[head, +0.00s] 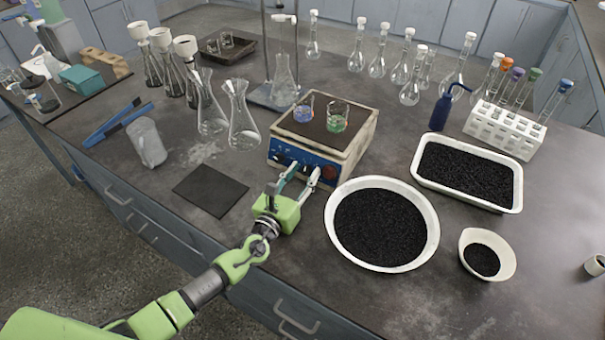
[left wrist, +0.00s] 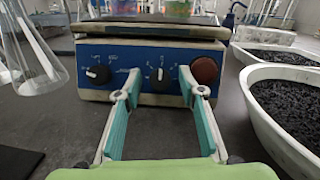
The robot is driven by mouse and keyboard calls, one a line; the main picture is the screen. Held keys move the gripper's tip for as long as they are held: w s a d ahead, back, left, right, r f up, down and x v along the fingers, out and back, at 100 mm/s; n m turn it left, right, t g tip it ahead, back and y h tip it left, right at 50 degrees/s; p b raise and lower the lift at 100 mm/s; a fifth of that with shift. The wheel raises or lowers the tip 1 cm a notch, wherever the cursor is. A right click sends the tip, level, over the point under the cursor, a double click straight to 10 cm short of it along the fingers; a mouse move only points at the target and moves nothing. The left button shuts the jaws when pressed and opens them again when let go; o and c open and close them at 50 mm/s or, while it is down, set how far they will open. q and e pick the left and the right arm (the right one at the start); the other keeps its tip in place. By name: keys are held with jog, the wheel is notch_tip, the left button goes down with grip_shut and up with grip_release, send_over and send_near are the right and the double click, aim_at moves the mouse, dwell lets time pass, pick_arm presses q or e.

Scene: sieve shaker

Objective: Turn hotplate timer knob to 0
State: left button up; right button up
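The hotplate (head: 322,148) stands on the bench with two beakers on its top. Its blue front panel (left wrist: 125,55) has two black knobs with white marks and a red round button (left wrist: 204,70). My left gripper (head: 299,182) is in front of this panel, green-bodied with teal finger pads. In the left wrist view the gripper (left wrist: 160,85) is open, with the right black knob (left wrist: 160,77) framed between its fingertips. I cannot tell whether the fingers touch it. The left black knob (left wrist: 97,74) lies outside the left finger. The panel lettering is too small to read. My right gripper is not seen.
A large white bowl of black grains (head: 380,225) stands close to the right of my gripper. A dark flat mat (head: 210,190) lies to the left. Glass flasks (head: 243,120) stand left of the hotplate. A white tray (head: 467,205) of black grains is farther right.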

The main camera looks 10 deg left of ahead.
pick_arm(q)
grip_shut()
